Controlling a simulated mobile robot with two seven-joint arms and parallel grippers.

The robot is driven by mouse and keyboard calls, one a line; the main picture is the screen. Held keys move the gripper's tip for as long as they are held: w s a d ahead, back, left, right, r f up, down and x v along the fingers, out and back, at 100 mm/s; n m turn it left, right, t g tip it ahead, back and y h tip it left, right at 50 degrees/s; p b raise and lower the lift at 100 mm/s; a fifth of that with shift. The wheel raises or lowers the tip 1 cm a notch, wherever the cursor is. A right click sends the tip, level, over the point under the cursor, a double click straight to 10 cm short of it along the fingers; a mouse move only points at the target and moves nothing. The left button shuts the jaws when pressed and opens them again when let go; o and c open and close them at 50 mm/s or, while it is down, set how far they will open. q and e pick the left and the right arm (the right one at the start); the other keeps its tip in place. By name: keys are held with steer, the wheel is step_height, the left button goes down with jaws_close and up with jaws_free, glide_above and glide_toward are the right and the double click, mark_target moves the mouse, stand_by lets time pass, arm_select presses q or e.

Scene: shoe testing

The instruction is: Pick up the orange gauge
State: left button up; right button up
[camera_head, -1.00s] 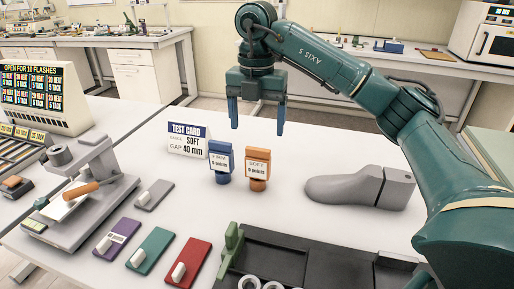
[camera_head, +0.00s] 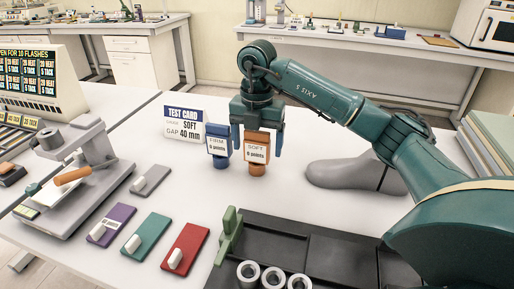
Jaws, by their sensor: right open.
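The orange gauge (camera_head: 257,149) stands upright on the white table, with a label reading "SOFT". The blue gauge (camera_head: 218,142) stands just left of it, its label partly readable as "FIRM". My right gripper (camera_head: 257,146) points down over the orange gauge. Its two blue fingers are apart, one on each side of the gauge's upper part, the left finger passing between the two gauges. I cannot tell whether the fingers touch the orange gauge. My left gripper is not in view.
A test card (camera_head: 184,124) stands behind the gauges at left. A grey shoe last (camera_head: 345,172) lies to the right, partly behind my arm. A black tray (camera_head: 340,235) is in front. Purple, teal and red plates (camera_head: 187,246) lie at front left, beside a grey press (camera_head: 75,180).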

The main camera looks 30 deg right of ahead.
steer(key=shift+f, duration=0.9)
steer(key=shift+c, duration=0.2)
steer(key=c, duration=1.1)
